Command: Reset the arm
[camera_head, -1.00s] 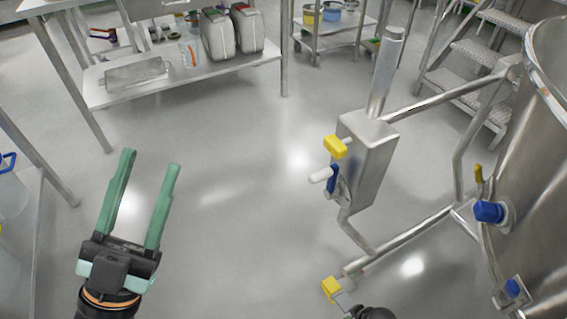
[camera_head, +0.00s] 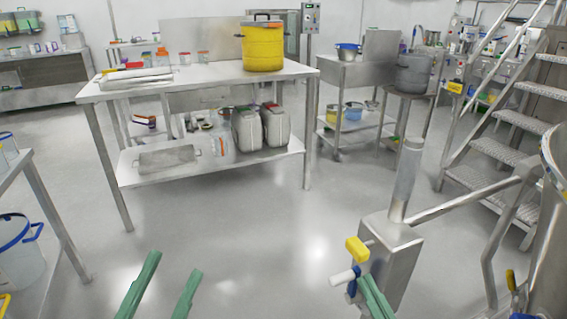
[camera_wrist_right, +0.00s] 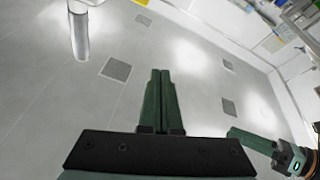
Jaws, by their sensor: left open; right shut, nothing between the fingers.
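My left gripper (camera_head: 174,264) is at the bottom left of the head view, with two green fingers spread apart over bare floor and nothing between them. It also shows at the right edge of the right wrist view (camera_wrist_right: 250,140). My right gripper (camera_head: 368,277) shows only as green fingers at the bottom of the head view, in front of the steel box. In the right wrist view its fingers (camera_wrist_right: 160,73) are side by side, closed, with nothing held. My arms are mostly out of the head view.
A steel box with a post (camera_head: 391,250) carries a yellow handle (camera_head: 357,249) close to my right fingers in the picture. A steel vessel (camera_head: 553,260) stands at right. A worktable (camera_head: 215,74) holds a yellow pot (camera_head: 262,48). The central floor is open.

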